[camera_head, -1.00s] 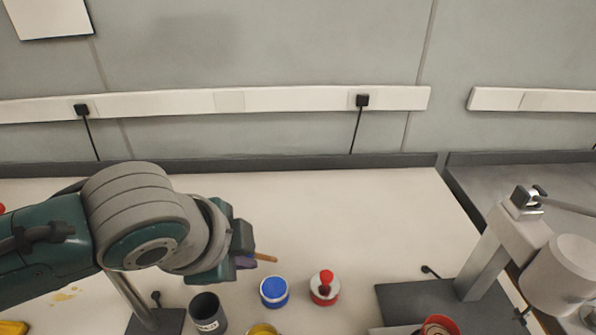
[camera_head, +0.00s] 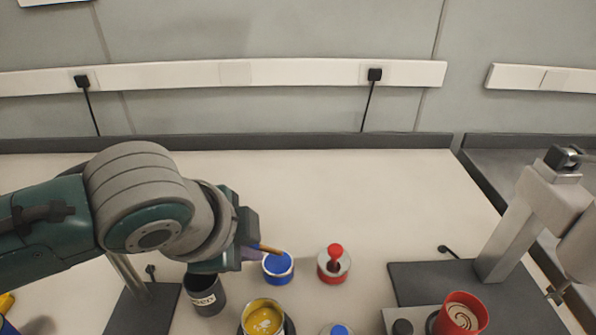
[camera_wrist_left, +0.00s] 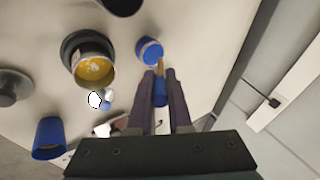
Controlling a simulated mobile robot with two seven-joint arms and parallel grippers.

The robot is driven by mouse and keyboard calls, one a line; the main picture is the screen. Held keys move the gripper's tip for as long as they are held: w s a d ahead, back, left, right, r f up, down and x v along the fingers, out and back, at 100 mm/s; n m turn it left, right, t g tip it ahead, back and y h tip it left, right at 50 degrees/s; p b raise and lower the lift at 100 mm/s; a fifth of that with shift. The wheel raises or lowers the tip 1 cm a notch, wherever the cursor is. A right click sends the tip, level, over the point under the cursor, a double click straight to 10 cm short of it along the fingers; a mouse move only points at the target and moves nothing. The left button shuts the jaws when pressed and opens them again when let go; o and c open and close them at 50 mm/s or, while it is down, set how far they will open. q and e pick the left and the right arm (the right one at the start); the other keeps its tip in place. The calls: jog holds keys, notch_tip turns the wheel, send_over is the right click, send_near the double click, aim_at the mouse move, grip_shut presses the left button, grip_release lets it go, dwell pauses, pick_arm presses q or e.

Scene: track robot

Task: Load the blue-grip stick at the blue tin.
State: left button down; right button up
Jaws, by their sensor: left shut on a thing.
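My left gripper (camera_head: 250,252) is shut on the blue-grip stick (camera_head: 266,248), whose tan shaft sticks out to the right. In the left wrist view the stick's blue grip (camera_wrist_left: 160,92) sits between the fingers (camera_wrist_left: 158,88), and its tan end points at the blue tin. My right gripper is not in view.
A red-and-white tin with a red knob (camera_head: 334,263) stands right of the blue tin. A yellow-filled tin (camera_head: 263,318) and a dark labelled cup (camera_head: 205,295) stand nearer. A red cup (camera_head: 462,313) is at lower right. The table behind is clear.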

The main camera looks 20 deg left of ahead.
pick_arm(q)
jog(key=shift+f+b, duration=0.35)
jog(key=shift+f, duration=0.25)
dwell(0.8)
jog(key=shift+f, duration=0.1)
dwell(1.4)
jog(key=shift+p, duration=0.3)
notch_tip(320, 180, up, 7)
jog(key=p, duration=0.8)
